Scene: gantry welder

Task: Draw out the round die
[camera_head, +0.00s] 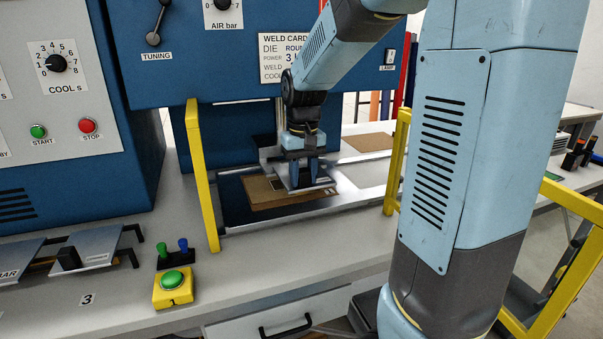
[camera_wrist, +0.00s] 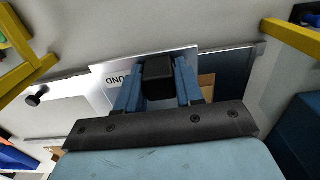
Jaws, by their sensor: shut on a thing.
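The round die is a flat silver plate (camera_wrist: 185,60) with an upside-down label in the wrist view, partly read as "OUND". A black block-shaped handle (camera_wrist: 158,78) stands on it. My gripper (camera_wrist: 156,72) has its two blue fingers on either side of this handle and is shut on it. In the head view my gripper (camera_head: 304,176) points down over the press bed between the yellow posts.
Yellow posts (camera_head: 201,175) and (camera_head: 397,160) flank the bed left and right. The blue welder housing (camera_head: 235,75) hangs close behind my arm. A yellow box with a green button (camera_head: 173,287) stands in front. Other dies (camera_head: 90,249) lie at the left.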

